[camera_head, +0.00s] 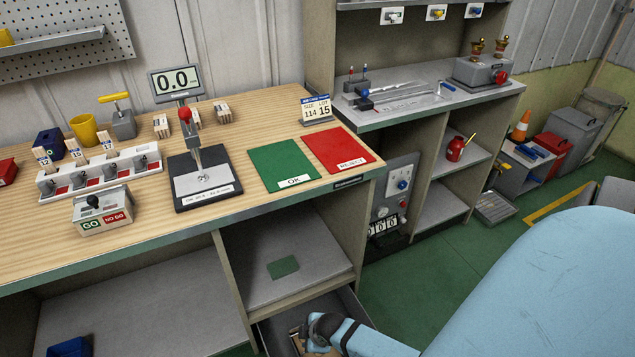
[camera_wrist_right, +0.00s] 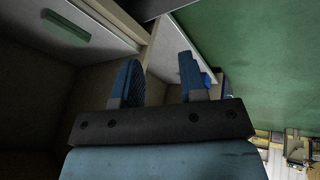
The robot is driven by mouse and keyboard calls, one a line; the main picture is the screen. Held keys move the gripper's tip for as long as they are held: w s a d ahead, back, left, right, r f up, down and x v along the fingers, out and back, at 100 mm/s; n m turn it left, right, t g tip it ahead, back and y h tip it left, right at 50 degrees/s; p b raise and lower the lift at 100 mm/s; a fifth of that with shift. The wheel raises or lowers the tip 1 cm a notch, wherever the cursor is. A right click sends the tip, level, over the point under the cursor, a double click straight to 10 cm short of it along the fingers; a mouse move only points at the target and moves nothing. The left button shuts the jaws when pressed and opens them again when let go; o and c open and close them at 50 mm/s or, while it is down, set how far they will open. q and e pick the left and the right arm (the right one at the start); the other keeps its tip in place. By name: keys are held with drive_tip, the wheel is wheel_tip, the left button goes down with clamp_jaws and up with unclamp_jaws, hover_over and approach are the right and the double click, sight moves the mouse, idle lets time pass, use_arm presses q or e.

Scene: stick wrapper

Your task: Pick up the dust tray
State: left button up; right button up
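I cannot tell for sure which thing is the dust tray. A grey open-topped drawer or tray (camera_head: 357,307) shows under the bench at the bottom of the head view, partly hidden by my right arm. A flat grey ridged tray (camera_head: 495,207) lies on the floor further right. My right gripper (camera_wrist_right: 158,82) has its two blue fingers apart in the right wrist view, with nothing between them. In the head view my right wrist is over the drawer-like tray; its fingertips are not clear there. My left gripper is not in view.
The wooden bench top (camera_head: 240,105) overhangs the lower shelf (camera_head: 320,255), where a green patch (camera_head: 283,267) lies. A gauge stand (camera_head: 200,175) and several small items stand on the bench. My light blue arm fills the right. Green floor (camera_head: 420,270) is open beside the bench.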

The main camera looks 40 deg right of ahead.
drive_tip(key=w+d+f+n+g+b, duration=0.1)
drive_tip(key=w+d+f+b, duration=0.1)
drive_tip(key=f+b, duration=0.3)
drive_tip(key=w+d+f+n+g+b, duration=0.2)
drive_tip(key=d+f+b, duration=0.2)
drive_tip(key=f, duration=0.7)
drive_tip(key=w+d+f+n+g+b, duration=0.1)
drive_tip(key=w+d+f+g+b, duration=0.1)
drive_tip(key=f+b, duration=0.5)
drive_tip(key=shift+w+d+f+n+h, duration=0.2)
drive_tip(key=shift+d+f+n+h, duration=0.15)
drive_tip(key=shift+d+f, duration=0.5)
wheel_tip(320, 180, down, 5)
drive_tip(key=b, duration=0.2)
drive_tip(key=shift+a+r+b, duration=0.1)
drive_tip(key=shift+r+b, duration=0.1)
drive_tip(key=shift+b, duration=0.2)
wheel_tip(320, 180, down, 5)
drive_tip(key=b, duration=0.4)
drive_tip(key=shift+f, duration=0.15)
drive_tip(key=shift+s+f, duration=0.1)
drive_tip(key=shift+f, duration=0.3)
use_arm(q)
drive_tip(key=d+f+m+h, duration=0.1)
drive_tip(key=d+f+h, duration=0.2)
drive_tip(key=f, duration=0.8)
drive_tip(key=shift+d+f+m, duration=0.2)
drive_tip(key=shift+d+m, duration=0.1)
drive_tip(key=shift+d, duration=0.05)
